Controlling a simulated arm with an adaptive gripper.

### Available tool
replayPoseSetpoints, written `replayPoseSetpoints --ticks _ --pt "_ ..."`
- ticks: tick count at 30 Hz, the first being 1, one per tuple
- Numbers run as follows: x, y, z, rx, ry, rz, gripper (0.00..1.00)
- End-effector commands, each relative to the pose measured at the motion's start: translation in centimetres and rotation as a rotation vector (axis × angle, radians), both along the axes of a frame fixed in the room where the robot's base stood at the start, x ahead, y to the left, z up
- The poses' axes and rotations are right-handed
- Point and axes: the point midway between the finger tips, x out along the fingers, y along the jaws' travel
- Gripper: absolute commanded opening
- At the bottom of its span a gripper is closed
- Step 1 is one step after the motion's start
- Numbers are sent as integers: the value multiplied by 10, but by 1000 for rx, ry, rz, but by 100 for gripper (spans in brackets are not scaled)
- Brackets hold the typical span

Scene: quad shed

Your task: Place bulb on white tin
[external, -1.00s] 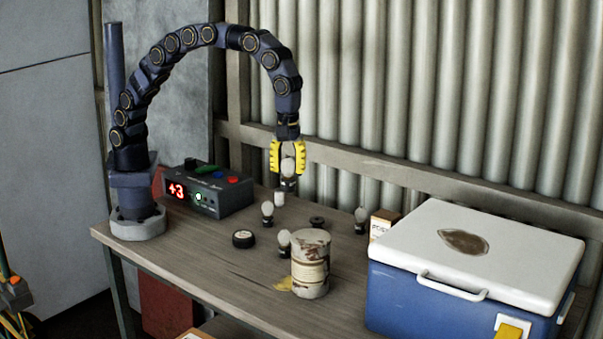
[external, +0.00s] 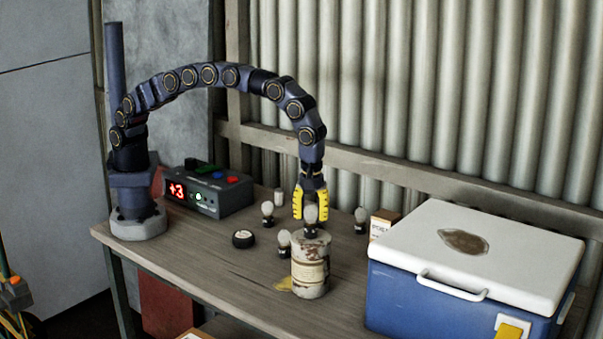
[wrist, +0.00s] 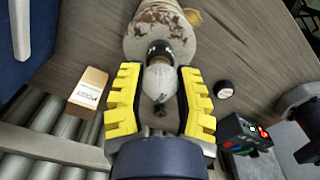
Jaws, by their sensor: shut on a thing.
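My gripper (external: 311,203) has yellow fingers and is shut on a white bulb (external: 310,214) with a dark base.
Other bulbs stand on the bench: one left of the tin (external: 284,242), one farther back (external: 267,212), one at right (external: 360,219). A black round piece (external: 243,239) lies at left. A blue cooler (external: 440,300), a small box (external: 383,225) and a control box (external: 207,192) flank the area.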

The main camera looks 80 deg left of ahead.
Motion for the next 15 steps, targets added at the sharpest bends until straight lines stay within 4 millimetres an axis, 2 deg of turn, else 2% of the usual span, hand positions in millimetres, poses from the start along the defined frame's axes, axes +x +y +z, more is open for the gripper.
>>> replayPoseSetpoints --ticks 6,7,8,15 --pt "0 0 -2 -1 -1 0 1" --pt "0 0 -2 -2 -2 0 42" --pt "0 0 -2 -2 -2 0 55" --pt "0 0 -1 -2 -2 0 57"
